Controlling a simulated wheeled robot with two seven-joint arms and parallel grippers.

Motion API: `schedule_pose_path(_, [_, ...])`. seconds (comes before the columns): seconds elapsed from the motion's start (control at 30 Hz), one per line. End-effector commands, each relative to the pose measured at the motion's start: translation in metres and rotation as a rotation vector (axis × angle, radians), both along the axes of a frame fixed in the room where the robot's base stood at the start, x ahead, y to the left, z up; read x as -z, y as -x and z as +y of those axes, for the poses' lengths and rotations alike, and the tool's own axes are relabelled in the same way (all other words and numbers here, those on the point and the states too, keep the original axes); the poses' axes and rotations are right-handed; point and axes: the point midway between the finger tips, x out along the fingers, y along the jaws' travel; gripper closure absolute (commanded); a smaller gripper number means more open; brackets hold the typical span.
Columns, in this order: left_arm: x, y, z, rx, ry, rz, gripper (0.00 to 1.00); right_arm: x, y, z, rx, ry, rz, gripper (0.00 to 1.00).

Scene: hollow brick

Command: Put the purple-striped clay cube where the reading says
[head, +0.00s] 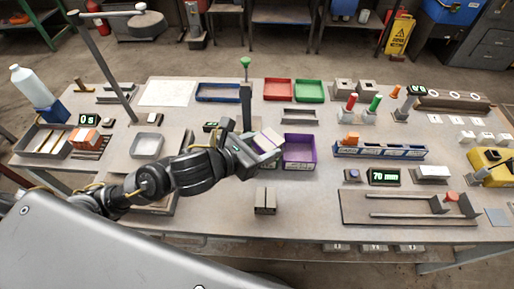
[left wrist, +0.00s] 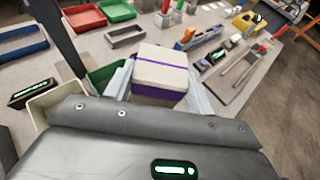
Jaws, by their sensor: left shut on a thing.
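My left gripper (head: 262,149) is shut on the purple-striped clay cube (head: 268,139), a cream block with a purple band. In the left wrist view the cube (left wrist: 160,71) sits between the two fingers, above the table. In the head view the cube is just left of an open purple tray (head: 299,151). A black display (head: 384,177) reads "70 mm" in green. Another display (head: 87,120) at the left seems to read "05". A small display (head: 416,90) at the back right is hard to read. My right gripper is not in view.
A green bin (left wrist: 108,72) and a cream bin (left wrist: 42,112) lie beside my gripper, mostly hidden in the head view. Blue (head: 220,92), red (head: 278,90) and green (head: 309,91) trays stand behind. A dark post (head: 246,108) rises close behind my gripper.

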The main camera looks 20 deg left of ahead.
Motion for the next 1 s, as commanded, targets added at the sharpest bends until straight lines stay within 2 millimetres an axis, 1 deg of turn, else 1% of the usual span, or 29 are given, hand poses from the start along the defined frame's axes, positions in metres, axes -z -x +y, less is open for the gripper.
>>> schedule_pose_path(0.03, [0.007,-0.006,0.005,-0.004,-0.010,-0.008,0.77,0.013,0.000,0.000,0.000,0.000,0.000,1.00])
schedule_pose_path(0.17, [0.008,-0.013,0.004,0.006,-0.004,-0.011,0.77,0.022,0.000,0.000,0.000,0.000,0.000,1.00])
schedule_pose_path(0.4, [0.015,-0.026,0.014,-0.007,-0.007,-0.005,0.77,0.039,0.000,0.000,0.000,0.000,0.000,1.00])
schedule_pose_path(0.47, [0.019,-0.036,0.018,-0.010,-0.005,0.005,0.77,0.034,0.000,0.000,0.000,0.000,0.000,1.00])
schedule_pose_path(0.53, [0.024,-0.048,0.023,-0.011,-0.003,0.004,0.77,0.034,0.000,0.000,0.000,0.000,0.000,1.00])
schedule_pose_path(0.6, [0.039,-0.055,0.025,-0.010,-0.002,0.008,0.77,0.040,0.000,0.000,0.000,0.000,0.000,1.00])
schedule_pose_path(0.7, [0.052,-0.067,0.030,-0.010,-0.001,0.006,0.77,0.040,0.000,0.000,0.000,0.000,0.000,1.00])
schedule_pose_path(0.8, [0.065,-0.077,0.034,-0.008,-0.002,0.005,0.77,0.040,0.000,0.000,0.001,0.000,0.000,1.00])
schedule_pose_path(0.9, [0.071,-0.084,0.037,-0.007,0.000,0.003,0.77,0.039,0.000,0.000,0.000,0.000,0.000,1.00])
schedule_pose_path(1.0, [0.075,-0.086,0.037,-0.005,0.001,0.001,0.77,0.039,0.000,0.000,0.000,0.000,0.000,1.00])
